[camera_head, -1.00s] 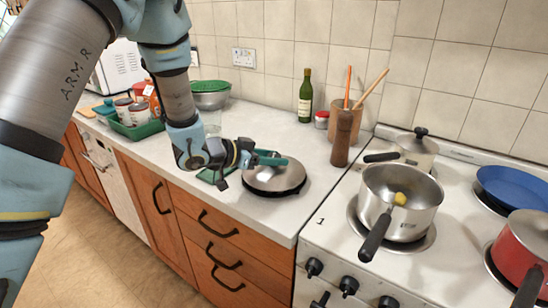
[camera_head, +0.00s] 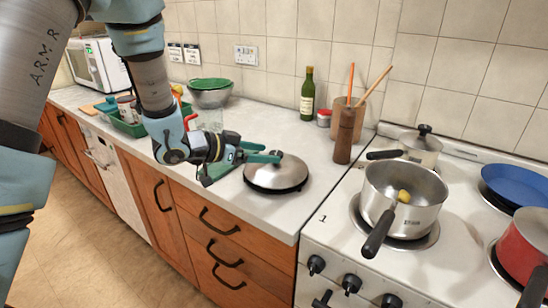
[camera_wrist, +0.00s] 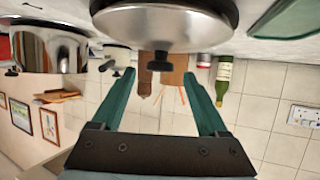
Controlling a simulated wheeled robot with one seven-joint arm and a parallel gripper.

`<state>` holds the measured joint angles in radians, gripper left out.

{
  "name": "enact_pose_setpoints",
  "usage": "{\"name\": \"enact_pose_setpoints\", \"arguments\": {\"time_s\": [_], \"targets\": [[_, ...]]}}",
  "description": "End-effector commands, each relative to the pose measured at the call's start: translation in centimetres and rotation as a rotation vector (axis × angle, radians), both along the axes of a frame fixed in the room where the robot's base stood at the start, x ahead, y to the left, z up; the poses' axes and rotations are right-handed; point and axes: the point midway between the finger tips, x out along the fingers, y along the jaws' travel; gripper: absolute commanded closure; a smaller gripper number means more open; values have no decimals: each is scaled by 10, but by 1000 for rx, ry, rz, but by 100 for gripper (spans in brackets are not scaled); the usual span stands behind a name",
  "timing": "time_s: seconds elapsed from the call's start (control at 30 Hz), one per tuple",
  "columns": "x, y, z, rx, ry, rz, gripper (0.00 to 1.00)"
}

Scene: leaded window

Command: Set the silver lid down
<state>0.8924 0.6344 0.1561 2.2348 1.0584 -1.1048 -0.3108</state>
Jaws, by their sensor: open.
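The silver lid (camera_head: 276,172) lies flat on the counter, left of the stove, with a dark round edge showing beneath it. In the wrist view, which is upside down, the lid (camera_wrist: 165,28) fills the top middle and its black knob (camera_wrist: 160,62) points down the picture. My gripper (camera_head: 265,157) is at the lid's upper left side, low over it. In the wrist view the teal fingers of my gripper (camera_wrist: 158,72) are spread wide, one on each side of the knob in the picture, with nothing between them. Contact cannot be told.
A steel saucepan (camera_head: 405,195), a lidded pot (camera_head: 421,146), a blue pan (camera_head: 515,186) and a red pot (camera_head: 524,245) stand on the stove. A bottle (camera_head: 307,97) and a brown mill (camera_head: 345,136) stand behind the lid. A green-rimmed bowl (camera_head: 209,94) is at the back left.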

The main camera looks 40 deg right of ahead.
Motion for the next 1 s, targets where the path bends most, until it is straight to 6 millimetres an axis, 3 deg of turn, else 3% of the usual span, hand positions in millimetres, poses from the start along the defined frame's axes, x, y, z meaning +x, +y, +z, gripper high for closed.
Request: {"name": "enact_pose_setpoints", "arguments": {"time_s": [0.1,0.3,0.47,0.73,0.87,0.97,1.0], "targets": [[5,25,9,-2,-1,5,23],[9,55,22,-1,-1,4,23],[10,68,28,0,0,2,23],[12,71,29,5,-3,11,23],[48,89,29,52,-43,152,23],[103,133,25,159,-82,396,23],[124,160,24,216,-88,514,23]]}}
